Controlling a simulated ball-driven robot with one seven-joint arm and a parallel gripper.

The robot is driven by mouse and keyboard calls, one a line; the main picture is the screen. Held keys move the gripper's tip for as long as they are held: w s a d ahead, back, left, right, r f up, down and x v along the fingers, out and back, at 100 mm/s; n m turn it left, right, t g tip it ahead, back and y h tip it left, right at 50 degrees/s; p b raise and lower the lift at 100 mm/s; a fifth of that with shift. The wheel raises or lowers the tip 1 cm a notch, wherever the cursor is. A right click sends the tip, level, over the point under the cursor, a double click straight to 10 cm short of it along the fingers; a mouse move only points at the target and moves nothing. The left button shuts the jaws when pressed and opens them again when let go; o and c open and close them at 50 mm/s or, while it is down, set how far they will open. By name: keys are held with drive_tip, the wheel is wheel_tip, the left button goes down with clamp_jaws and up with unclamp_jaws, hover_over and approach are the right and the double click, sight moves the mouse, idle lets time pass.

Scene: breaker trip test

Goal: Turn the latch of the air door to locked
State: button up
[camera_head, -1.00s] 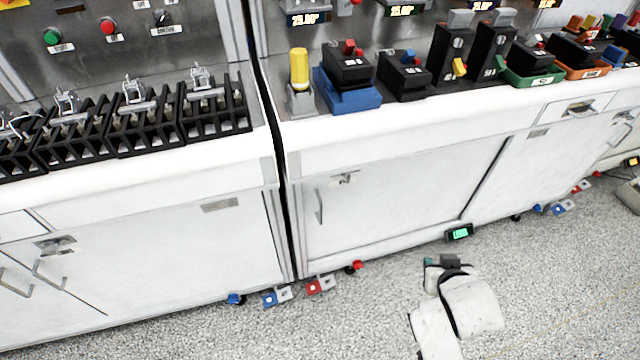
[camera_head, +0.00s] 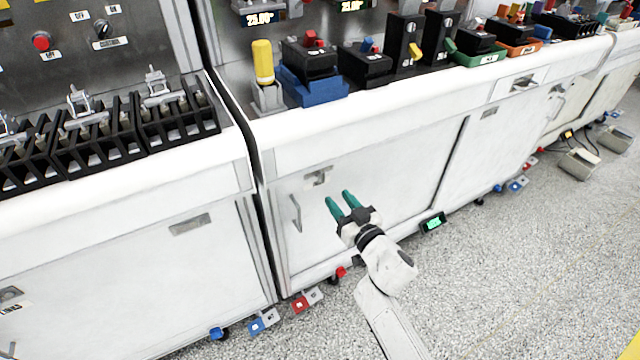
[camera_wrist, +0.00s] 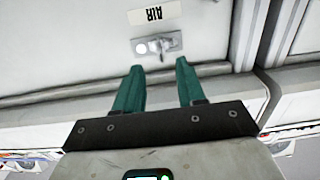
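The air door (camera_head: 395,185) is a white cabinet door under the counter, shut. Its latch (camera_head: 318,177) is a small silver fitting near the door's upper left. In the wrist view the latch (camera_wrist: 160,44) shows a pale round spot and a metal piece, beside an upside-down AIR label (camera_wrist: 154,14). My gripper (camera_head: 338,197) has two green fingers, spread apart and empty. It is in front of the door, a little below and right of the latch. In the wrist view the fingertips (camera_wrist: 157,68) are just short of the latch in the picture, with no contact visible.
A vertical bar handle (camera_head: 295,213) is on the door, left of my gripper. The white counter edge (camera_head: 340,122) overhangs above.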

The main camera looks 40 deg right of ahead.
sight(323, 180)
drive_tip(key=b+x, duration=0.2)
drive_tip(key=x, duration=0.6)
drive_tip(key=shift+w+d, duration=0.1)
drive_tip(key=shift+w, duration=0.15)
drive_tip(key=shift+c, duration=0.2)
clamp_jaws()
